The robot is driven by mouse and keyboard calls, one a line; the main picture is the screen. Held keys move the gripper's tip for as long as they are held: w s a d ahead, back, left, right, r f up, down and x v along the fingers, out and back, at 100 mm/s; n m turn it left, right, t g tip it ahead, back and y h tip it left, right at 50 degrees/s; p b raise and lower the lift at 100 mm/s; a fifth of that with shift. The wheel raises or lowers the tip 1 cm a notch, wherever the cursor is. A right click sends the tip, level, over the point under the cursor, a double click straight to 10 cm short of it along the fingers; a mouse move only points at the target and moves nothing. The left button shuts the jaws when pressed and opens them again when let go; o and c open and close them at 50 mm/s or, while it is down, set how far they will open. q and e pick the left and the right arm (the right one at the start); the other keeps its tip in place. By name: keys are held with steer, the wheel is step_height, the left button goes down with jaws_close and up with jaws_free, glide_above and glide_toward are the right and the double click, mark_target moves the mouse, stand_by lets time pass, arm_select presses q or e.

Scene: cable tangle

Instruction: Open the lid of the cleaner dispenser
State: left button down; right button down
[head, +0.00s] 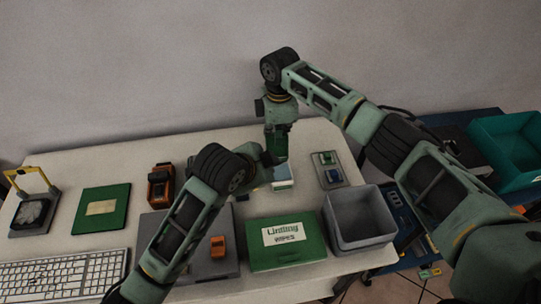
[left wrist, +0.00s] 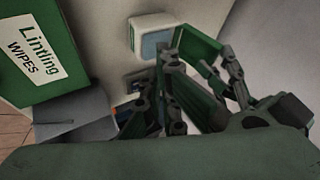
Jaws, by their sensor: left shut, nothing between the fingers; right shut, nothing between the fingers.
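A small white box with a blue-grey face, which looks like the cleaner dispenser (head: 283,184), sits on the white table below my two grippers. It also shows at the top of the left wrist view (left wrist: 155,42). I cannot tell whether its lid is raised. My left gripper (head: 268,160) is shut and empty, close beside the box on its left. In the left wrist view its dark fingers (left wrist: 172,75) reach towards the box. My right gripper (head: 280,150) points down from above, shut and empty, at the box's far side. The grippers partly hide the box.
A green Lintling wipes box (head: 285,255) and an open grey bin (head: 360,220) stand in front. A small tray (head: 330,172) with blue and green pieces lies to the right. A keyboard (head: 60,275) and a green board (head: 101,209) lie left.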

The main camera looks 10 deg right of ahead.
arm_select(q)
steer(key=w+f, duration=0.1)
steer(key=w+d+f, duration=0.1)
steer(key=w, duration=0.1)
steer(key=w+d+f, duration=0.1)
steer(key=w, duration=0.1)
steer(key=shift+w+f, duration=0.1)
steer(key=shift+f, duration=0.15)
steer(key=shift+w, duration=0.7)
arm_select(e)
steer(key=shift+f, duration=0.1)
arm_select(q)
steer(key=shift+r, duration=0.1)
steer(key=shift+w+r, duration=0.15)
steer(key=shift+w, duration=0.5)
arm_select(e)
steer(key=c, duration=2.5)
jaws_free()
arm_select(q)
steer(key=shift+s, duration=0.1)
arm_select(e)
steer(key=o, duration=0.6)
